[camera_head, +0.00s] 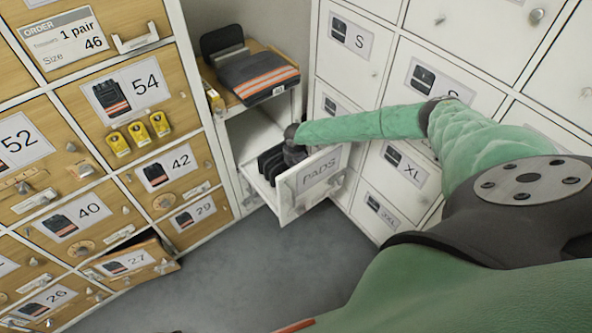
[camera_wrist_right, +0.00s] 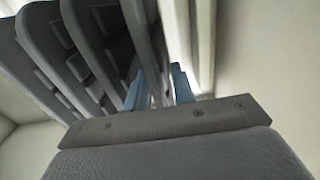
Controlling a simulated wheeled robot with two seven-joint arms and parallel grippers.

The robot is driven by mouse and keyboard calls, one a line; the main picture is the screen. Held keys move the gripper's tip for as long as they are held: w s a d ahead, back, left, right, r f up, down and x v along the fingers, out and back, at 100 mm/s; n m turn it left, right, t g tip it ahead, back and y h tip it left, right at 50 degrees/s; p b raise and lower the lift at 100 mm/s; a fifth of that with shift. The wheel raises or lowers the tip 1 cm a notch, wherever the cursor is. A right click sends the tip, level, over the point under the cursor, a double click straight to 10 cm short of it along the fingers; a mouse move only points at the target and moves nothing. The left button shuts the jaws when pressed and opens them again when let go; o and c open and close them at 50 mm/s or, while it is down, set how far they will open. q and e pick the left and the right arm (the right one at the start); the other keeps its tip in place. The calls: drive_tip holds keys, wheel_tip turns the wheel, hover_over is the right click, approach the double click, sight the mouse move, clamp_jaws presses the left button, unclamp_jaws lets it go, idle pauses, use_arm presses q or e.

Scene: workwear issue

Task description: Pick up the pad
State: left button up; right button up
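The pads (camera_head: 270,163) are dark, thin pieces standing upright in a row in the open white drawer labelled PADS (camera_head: 318,178). My right arm reaches in from the right, and its gripper (camera_head: 294,152) is down at the drawer beside the row; its fingertips are hidden in the head view. In the right wrist view the blue-tipped fingers of the right gripper (camera_wrist_right: 158,88) are apart, on either side of the lower part of the endmost pad (camera_wrist_right: 145,38). A narrow light gap shows next to the right finger. More grey pads (camera_wrist_right: 95,45) stand to the left. My left gripper is not in view.
A shelf (camera_head: 232,100) above the drawer holds folded dark trousers with an orange stripe (camera_head: 262,76). Wooden numbered drawers (camera_head: 170,165) stand left, with drawer 27 (camera_head: 130,262) ajar. White size-labelled lockers (camera_head: 350,50) stand right. The grey floor in front is clear.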

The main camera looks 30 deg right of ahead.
drive_tip(key=shift+d+f, duration=0.1)
drive_tip(key=shift+f, duration=0.45)
clamp_jaws()
drive_tip(key=shift+r, duration=0.1)
